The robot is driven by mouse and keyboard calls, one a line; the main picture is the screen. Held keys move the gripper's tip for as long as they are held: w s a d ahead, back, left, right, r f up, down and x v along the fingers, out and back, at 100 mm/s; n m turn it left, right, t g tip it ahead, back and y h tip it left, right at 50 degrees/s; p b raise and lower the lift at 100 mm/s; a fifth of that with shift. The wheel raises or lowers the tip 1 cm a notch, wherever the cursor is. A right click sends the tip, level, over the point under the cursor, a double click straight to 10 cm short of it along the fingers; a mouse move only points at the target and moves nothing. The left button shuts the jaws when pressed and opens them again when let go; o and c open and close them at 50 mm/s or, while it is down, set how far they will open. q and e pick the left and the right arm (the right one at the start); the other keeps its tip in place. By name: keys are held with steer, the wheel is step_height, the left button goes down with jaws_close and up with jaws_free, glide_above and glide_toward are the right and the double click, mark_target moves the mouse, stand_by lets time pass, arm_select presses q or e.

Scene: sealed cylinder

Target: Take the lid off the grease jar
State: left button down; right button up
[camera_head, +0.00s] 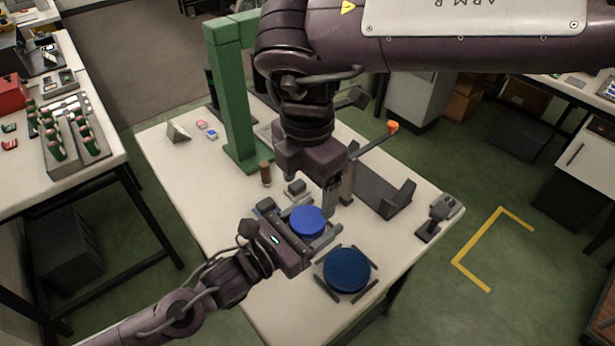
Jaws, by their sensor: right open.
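A jar with a bright blue round lid (307,221) stands on the white table; its body is mostly hidden. My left gripper (314,219) comes in from the lower left, with one finger on each side of the jar. I cannot tell whether the fingers touch it. My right gripper (338,195) hangs down from above, close behind and to the right of the lid. Its fingers are open and hold nothing that I can see.
A darker blue disc (346,270) lies among short dark bars at the table's near side. A green post (232,105), a brown bottle (265,174), a grey bracket (385,192) and a dark device (437,215) stand on the table (195,190).

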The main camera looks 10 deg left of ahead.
mark_target(308, 218)
step_height(308, 218, down, 7)
steer(key=shift+r, duration=0.15)
steer(key=c, duration=1.1)
steer(key=n, duration=0.7)
steer(key=o, duration=1.1)
steer(key=shift+r, duration=0.15)
